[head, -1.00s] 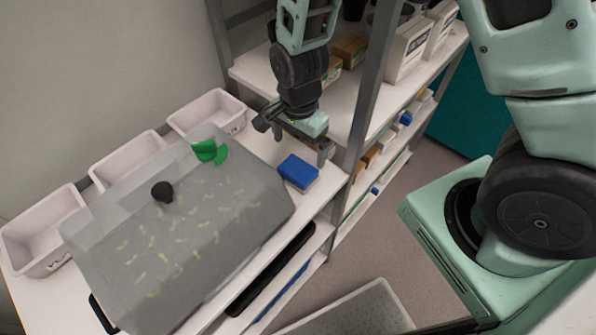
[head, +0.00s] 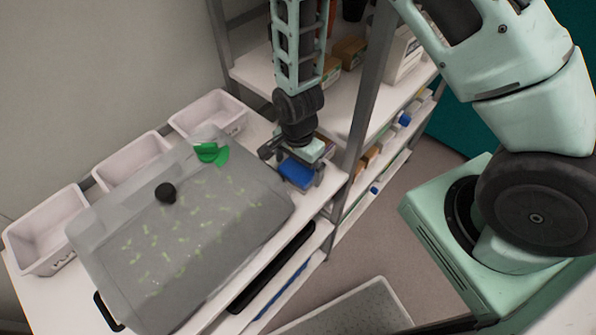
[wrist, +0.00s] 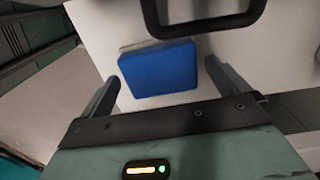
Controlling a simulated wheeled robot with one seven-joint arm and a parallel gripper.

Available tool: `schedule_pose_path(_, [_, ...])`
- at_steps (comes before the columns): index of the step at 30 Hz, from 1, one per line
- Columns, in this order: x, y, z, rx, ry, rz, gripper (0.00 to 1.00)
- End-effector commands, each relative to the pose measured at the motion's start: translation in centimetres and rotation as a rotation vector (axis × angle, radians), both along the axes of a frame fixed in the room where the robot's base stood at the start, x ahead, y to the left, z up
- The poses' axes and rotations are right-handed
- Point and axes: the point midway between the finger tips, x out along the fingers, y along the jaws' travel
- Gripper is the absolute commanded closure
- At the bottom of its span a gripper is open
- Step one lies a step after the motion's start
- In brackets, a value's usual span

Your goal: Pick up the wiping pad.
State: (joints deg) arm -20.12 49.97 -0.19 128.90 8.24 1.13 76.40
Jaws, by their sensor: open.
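The wiping pad (head: 295,173) is a small blue block lying on the white bench top, near its right end. It also shows in the wrist view (wrist: 158,69), flat on the white surface with a pale edge along its far side. My gripper (head: 296,168) is just above the pad and points down. In the wrist view my open gripper (wrist: 159,84) has one finger on each side of the pad, with a gap on both sides. How high the fingertips are above the bench is hard to tell.
A grey, see-through lidded chamber (head: 180,235) with seedlings, a black knob and a green piece (head: 211,153) stands left of the pad. Its black handle (wrist: 205,15) is close ahead in the wrist view. Pale bins (head: 208,115) line the back. A shelf post (head: 365,95) rises at right.

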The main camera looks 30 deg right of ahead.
Motion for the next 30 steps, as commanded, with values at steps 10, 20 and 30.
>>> schedule_pose_path(10, [0.0,0.0,0.0,0.0,0.0,0.0,0.44])
schedule_pose_path(20, [0.1,0.0,0.6,0.0,-0.002,0.0,0.44])
schedule_pose_path(30, [0.1,0.0,4.3,0.001,-0.004,0.001,0.44])
